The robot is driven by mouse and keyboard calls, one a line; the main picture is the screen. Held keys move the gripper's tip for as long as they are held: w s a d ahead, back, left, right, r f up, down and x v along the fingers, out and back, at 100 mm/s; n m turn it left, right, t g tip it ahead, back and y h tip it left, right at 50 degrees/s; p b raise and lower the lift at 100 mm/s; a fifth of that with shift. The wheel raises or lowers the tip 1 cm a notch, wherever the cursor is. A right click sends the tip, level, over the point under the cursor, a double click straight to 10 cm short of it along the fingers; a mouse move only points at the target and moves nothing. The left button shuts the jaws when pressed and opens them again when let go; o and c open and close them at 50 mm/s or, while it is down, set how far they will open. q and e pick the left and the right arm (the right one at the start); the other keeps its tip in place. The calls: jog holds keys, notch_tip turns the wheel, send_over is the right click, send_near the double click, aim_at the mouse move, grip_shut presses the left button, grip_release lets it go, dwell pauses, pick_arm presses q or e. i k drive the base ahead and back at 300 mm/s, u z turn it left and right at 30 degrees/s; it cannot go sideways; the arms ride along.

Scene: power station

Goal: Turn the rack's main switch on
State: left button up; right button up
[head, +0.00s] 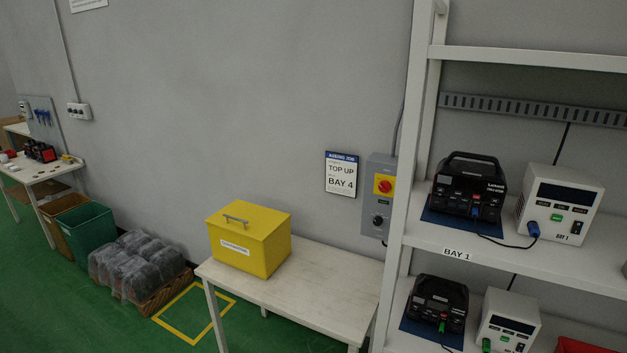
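The main switch is a red rotary knob on a yellow plate (384,185). It sits on a grey switch box (377,210) fixed to the wall, just left of the rack's upright. A smaller dark knob (377,220) is lower on the same box. The white rack (409,175) fills the right side, with a shelf labelled BAY 1 (458,253). The red knob's on or off marking is too small to read. Neither of my grippers shows in the head view.
A white table (325,300) stands below the switch box, with a yellow lidded box (262,250) on it. Black power packs (468,190) and white chargers (565,200) stand on the shelves. Green floor (110,325) is open at front left, beside wrapped goods (135,265).

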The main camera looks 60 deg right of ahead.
aim_at(384, 186)
jog(key=z, duration=0.15)
jog(key=i, duration=1.3)
jog(key=z, duration=1.35)
jog(key=i, duration=0.9)
jog(key=z, duration=0.9)
